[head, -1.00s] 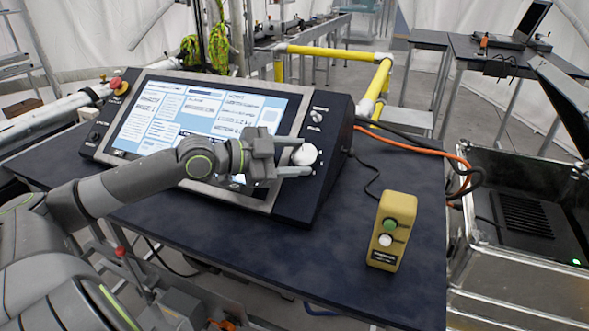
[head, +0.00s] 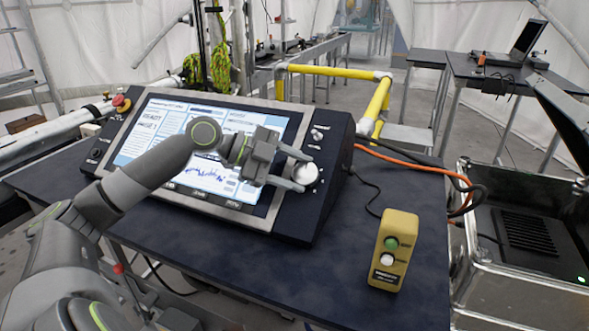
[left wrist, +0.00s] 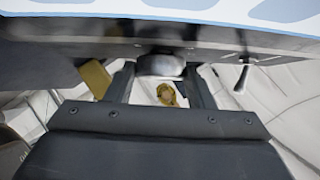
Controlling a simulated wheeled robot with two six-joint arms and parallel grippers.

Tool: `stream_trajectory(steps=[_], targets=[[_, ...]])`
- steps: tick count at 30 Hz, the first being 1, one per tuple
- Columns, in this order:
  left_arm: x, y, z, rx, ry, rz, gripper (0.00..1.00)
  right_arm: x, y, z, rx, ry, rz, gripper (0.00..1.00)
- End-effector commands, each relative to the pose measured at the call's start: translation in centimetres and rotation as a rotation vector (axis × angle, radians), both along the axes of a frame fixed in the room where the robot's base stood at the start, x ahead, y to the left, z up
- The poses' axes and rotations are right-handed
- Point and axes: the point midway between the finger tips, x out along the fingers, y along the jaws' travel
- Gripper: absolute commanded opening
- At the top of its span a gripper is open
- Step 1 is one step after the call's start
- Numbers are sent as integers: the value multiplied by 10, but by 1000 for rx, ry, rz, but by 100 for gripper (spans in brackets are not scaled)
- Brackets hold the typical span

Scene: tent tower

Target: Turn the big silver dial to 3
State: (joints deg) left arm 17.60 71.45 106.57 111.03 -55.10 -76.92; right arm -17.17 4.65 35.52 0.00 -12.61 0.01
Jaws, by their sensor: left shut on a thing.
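The big silver dial (head: 306,173) sits on the right side panel of the dark console (head: 285,213). My left gripper (head: 299,172) reaches it from the left, with one finger above and one below. It is shut on the dial. In the left wrist view the dial (left wrist: 160,65) shows between the two fingers of the left gripper (left wrist: 163,78). The numbers around the dial are too small to read. My right gripper is not in view.
A small toggle switch (head: 318,134) is above the dial. A red button (head: 121,101) is at the console's upper left. A yellow box with buttons (head: 393,250) stands on the dark table (head: 330,270) to the right. Orange and black cables (head: 440,172) run behind it.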

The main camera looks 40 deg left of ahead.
Motion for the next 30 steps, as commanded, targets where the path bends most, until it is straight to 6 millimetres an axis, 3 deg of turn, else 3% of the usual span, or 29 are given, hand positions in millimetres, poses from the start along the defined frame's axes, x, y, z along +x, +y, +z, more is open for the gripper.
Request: stream_trajectory(steps=[19, 20, 24, 30], targets=[[1, 1, -1, 32, 7, -41, 26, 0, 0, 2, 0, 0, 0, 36], [1, 1, -1, 32, 7, -41, 51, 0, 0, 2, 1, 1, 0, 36], [1, 1, -1, 32, 7, -42, 69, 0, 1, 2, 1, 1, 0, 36], [1, 0, 0, 31, 7, -41, 70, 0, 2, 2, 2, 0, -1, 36]])
